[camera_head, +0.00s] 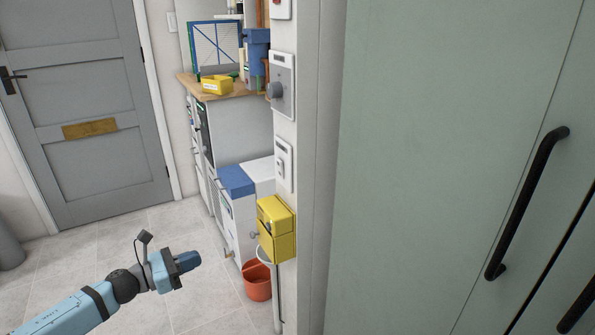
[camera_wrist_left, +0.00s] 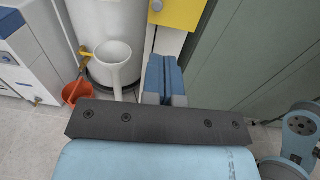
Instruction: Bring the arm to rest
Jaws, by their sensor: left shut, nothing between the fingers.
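My left arm (camera_head: 75,312) comes in from the lower left in the head view, light blue with dark joints. Its gripper (camera_head: 188,262) is held above the tiled floor, left of the orange bucket and apart from it. In the left wrist view the two blue fingers (camera_wrist_left: 163,82) are together with nothing between them. My right gripper is in neither view; a light blue arm link with round grey joints, which looks like mine, shows at the right edge of the left wrist view.
A tall grey-green cabinet (camera_head: 430,150) with black handles fills the right. A yellow box (camera_head: 276,228) is on the wall edge above the orange bucket (camera_head: 257,281). A white counter unit with a wooden top (camera_head: 238,92) stands behind. A grey door (camera_head: 80,100) is at left; floor before it is clear.

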